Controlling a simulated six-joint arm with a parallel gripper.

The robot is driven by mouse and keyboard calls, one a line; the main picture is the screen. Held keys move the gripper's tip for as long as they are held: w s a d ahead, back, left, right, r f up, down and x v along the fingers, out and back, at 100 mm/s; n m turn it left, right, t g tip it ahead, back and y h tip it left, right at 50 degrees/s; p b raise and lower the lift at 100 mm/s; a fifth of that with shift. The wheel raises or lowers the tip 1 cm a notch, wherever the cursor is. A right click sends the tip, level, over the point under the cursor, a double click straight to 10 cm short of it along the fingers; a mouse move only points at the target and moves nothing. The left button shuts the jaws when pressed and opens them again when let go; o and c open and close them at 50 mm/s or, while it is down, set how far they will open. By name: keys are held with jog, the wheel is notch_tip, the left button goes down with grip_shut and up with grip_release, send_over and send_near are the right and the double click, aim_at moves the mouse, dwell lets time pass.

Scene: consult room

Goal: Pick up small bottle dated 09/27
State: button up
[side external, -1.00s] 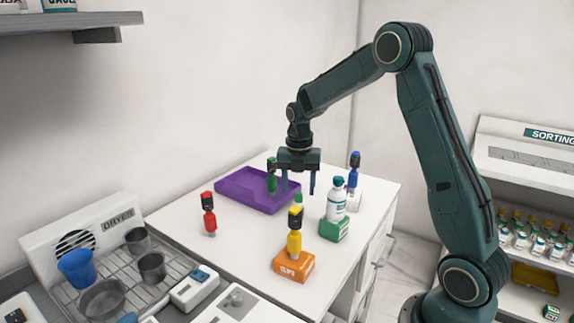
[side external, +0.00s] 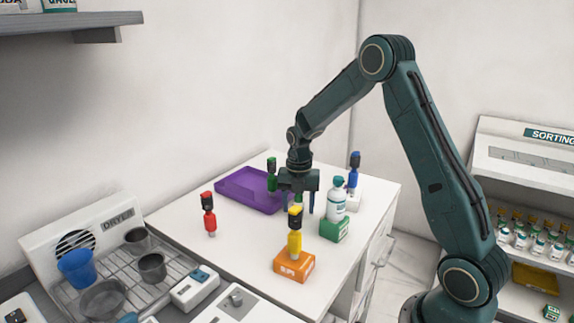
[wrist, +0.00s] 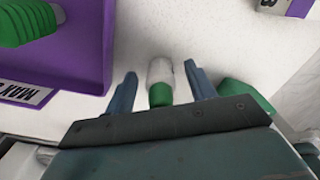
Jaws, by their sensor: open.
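A small bottle (wrist: 160,72) with a white body and a green cap lies between my fingers in the wrist view. Its date cannot be read. My gripper (wrist: 160,76) is open, pointing down, with one finger on each side of the small bottle and a gap to both. It also shows in the side view (side external: 298,208), low over the white counter.
A purple tray (side external: 236,197) holding a green item (side external: 271,175) is at the left. A larger white bottle (side external: 336,204) and a green box (side external: 335,229) are close on the right. A red item (side external: 208,212) and an orange box (side external: 294,267) stand in front. A blue item (side external: 353,172) stands behind.

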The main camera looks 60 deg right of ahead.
dwell(0.4)
jog(key=c, duration=1)
jog(key=shift+r, duration=0.15)
jog(key=shift+c, duration=0.2)
notch_tip(320, 180, up, 20)
dwell(0.4)
